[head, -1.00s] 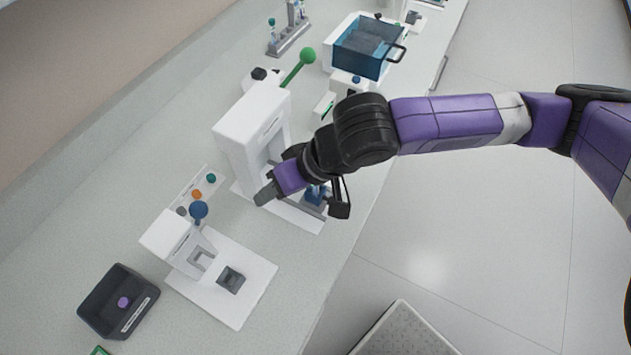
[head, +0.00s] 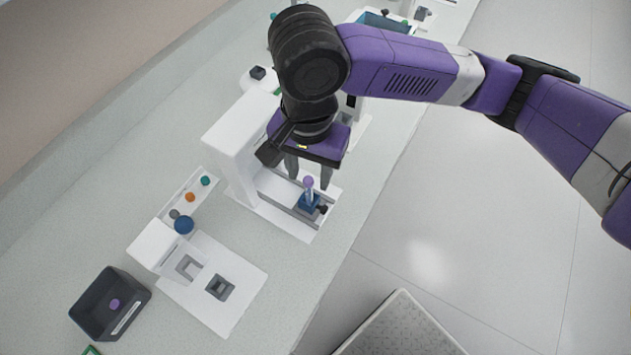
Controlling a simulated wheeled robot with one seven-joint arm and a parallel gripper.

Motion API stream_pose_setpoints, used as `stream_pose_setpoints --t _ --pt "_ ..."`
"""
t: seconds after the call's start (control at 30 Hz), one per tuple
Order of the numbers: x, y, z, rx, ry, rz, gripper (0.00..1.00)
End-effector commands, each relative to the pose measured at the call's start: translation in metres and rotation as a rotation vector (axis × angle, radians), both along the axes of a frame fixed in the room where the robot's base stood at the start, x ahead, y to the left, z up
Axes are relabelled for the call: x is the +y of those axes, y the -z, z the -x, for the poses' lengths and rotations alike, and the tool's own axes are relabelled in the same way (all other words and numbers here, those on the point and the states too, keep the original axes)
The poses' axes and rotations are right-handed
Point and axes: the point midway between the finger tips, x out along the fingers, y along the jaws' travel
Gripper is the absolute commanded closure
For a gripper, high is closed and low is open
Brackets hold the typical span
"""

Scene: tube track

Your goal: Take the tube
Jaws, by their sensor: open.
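The tube (head: 309,184) stands upright with a purple cap in a small blue holder (head: 308,204). The holder sits on a grey rail at the front of a white machine (head: 236,148). My gripper (head: 308,182) points down over the tube, with its fingers apart. One finger shows to the left of the cap and the other to the right. I cannot tell whether either finger touches the tube, nor the exact height of the fingertips.
A second white station (head: 226,311) with a square grey socket (head: 220,287) stands at the lower left. A panel (head: 190,196) with coloured buttons lies behind.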

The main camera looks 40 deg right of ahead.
Motion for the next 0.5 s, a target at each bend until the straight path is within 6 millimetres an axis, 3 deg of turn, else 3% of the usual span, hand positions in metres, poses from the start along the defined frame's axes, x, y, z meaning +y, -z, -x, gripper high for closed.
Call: stream_pose_setpoints --t 0.17,0.5 --pt "-0.002 0.01 0.002 0.01 0.022 0.009 0.56" --pt "-0.001 0.047 -0.003 0.009 0.02 0.009 0.56"
